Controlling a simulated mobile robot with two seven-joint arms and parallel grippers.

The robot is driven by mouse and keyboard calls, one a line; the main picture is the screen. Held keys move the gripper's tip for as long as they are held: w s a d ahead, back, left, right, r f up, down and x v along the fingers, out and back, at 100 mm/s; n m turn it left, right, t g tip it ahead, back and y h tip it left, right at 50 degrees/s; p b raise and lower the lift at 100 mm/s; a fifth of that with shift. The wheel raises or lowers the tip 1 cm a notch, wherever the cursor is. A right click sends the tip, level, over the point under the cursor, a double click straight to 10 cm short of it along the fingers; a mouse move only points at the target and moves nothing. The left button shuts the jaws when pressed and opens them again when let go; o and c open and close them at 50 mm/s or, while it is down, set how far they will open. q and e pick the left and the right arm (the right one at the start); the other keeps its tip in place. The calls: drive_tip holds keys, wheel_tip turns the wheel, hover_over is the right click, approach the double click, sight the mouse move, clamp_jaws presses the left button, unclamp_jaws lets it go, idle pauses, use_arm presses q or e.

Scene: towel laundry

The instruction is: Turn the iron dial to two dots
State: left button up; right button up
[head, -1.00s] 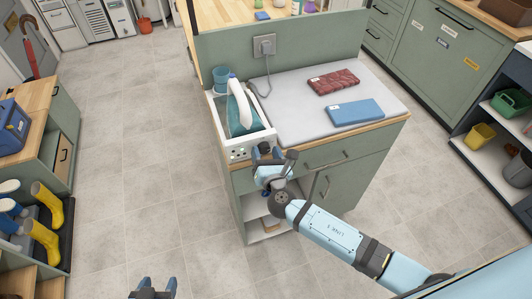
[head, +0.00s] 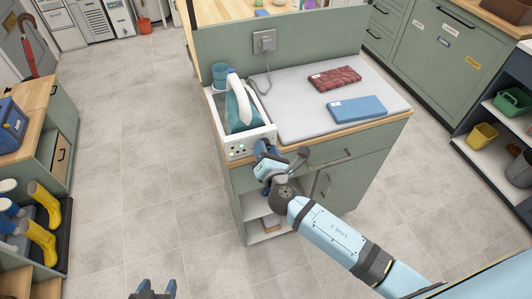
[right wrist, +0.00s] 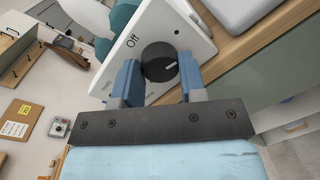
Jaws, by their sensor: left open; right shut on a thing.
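The iron station (head: 270,131) is a white box at the counter's left end, with the teal and white iron (head: 240,108) in it. In the right wrist view its white front panel (right wrist: 193,22) carries the round black dial (right wrist: 158,58). "Off" is printed left of the dial, and a single dot shows near its upper right. A short pale mark shows on the dial face. My right gripper (right wrist: 160,78) is shut on the dial, one blue finger on each side. In the head view my right gripper (head: 264,150) covers the dial. My left gripper (head: 153,289) is open and empty at the bottom edge.
A grey ironing pad (head: 290,100) covers the counter, with a folded red towel (head: 334,78) and a blue one (head: 355,109) on it. A cord runs from the station to a wall socket (head: 264,42). The floor left of the counter is clear.

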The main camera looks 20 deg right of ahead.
drive_tip(key=m+b, duration=0.1)
drive_tip(key=m, duration=0.4)
drive_tip(key=m+y+b, duration=0.1)
drive_tip(key=m+b, duration=0.1)
drive_tip(key=m, duration=0.3)
drive_tip(key=shift+d+g, duration=0.1)
drive_tip(key=shift+g, duration=0.2)
drive_tip(key=shift+m, duration=0.4)
drive_tip(key=o, duration=0.9)
drive_tip(key=shift+s, duration=0.1)
